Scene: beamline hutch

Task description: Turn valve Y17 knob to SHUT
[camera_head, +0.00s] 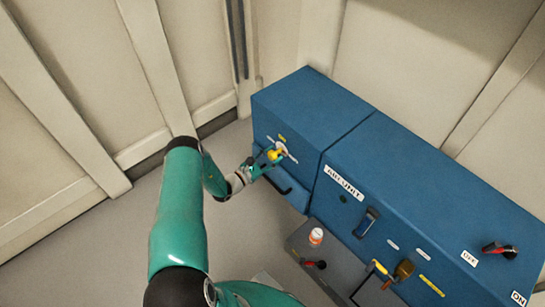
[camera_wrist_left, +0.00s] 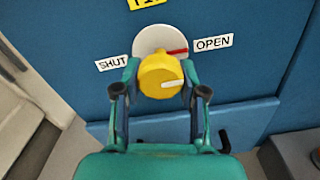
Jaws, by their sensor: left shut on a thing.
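The yellow valve knob (camera_head: 274,154) sits on the front of the left blue cabinet in the head view. In the left wrist view the knob (camera_wrist_left: 160,76) stands before a round white plate (camera_wrist_left: 150,41). The knob's white line lies nearly level, at its right side. A red mark (camera_wrist_left: 177,51) on the plate points toward the OPEN label (camera_wrist_left: 213,43); the SHUT label (camera_wrist_left: 112,63) is on the left. My left gripper (camera_wrist_left: 158,72) is shut on the knob, one finger on each side. A yellow tag above is cut off. My right gripper is not in view.
A second blue cabinet (camera_head: 430,190) adjoins on the right, with a red-handled switch (camera_head: 498,249) and several labels. A drawer-like panel with a handle (camera_head: 287,184) is beneath the knob. Open floor lies at left.

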